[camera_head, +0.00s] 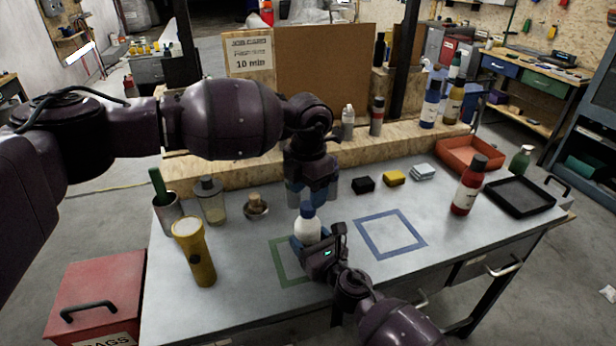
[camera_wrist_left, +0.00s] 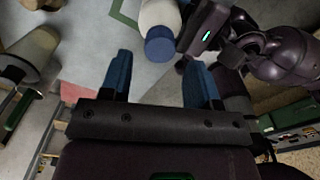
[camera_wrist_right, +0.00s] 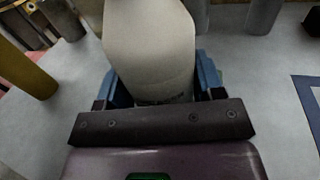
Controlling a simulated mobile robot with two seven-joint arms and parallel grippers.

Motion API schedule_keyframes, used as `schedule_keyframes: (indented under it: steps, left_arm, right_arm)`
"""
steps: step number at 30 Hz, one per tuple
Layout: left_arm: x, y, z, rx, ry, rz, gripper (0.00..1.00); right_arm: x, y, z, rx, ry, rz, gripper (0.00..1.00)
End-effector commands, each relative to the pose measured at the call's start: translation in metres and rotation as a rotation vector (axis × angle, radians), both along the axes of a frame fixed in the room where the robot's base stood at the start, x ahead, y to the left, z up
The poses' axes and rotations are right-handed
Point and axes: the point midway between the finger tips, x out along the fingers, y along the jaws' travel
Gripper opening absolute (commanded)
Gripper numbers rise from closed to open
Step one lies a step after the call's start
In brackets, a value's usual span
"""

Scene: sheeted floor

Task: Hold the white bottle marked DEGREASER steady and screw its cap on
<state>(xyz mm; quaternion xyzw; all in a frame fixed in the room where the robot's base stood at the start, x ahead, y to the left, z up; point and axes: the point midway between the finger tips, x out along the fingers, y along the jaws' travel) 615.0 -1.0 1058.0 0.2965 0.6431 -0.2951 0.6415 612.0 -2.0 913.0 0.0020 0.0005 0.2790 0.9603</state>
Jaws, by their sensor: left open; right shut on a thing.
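The white bottle (camera_head: 307,231) stands upright at the green taped square on the table; its marking is not readable. A blue cap (camera_head: 307,210) sits on its top, also seen in the left wrist view (camera_wrist_left: 160,46); I cannot tell how tight it is. My right gripper (camera_head: 312,246) is shut around the bottle's body, which fills the space between its fingers in the right wrist view (camera_wrist_right: 150,60). My left gripper (camera_head: 312,194) points down just above the cap, open and empty, with the cap beyond its blue fingertips in the left wrist view (camera_wrist_left: 160,82).
A yellow flashlight (camera_head: 195,252), a cup (camera_head: 168,212) and a glass jar (camera_head: 211,203) stand at left. A blue taped square (camera_head: 390,233) lies empty to the right. A red bottle (camera_head: 467,188) and a black tray (camera_head: 519,197) are farther right.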

Motion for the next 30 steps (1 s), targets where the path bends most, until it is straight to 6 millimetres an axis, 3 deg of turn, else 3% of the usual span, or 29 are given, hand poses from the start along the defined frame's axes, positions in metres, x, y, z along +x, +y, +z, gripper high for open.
schedule_keyframes:
  steps: [9, 21, 30]
  left_arm:
    - [0.0, 0.0, -0.034, 0.0, 0.0, -0.001, 0.56]
    - [0.0, 0.0, -0.038, 0.0, 0.0, -0.001, 0.56]
    - [0.0, 0.0, -0.038, 0.0, 0.0, -0.001, 0.1]
  right_arm:
    - [0.0, 0.0, 0.0, 0.0, 0.001, 0.0, 0.0]
    - [0.0, 0.0, 0.0, -0.001, 0.001, 0.0, 0.0]
    - [0.0, 0.0, 0.0, -0.001, 0.001, 0.0, 0.0]
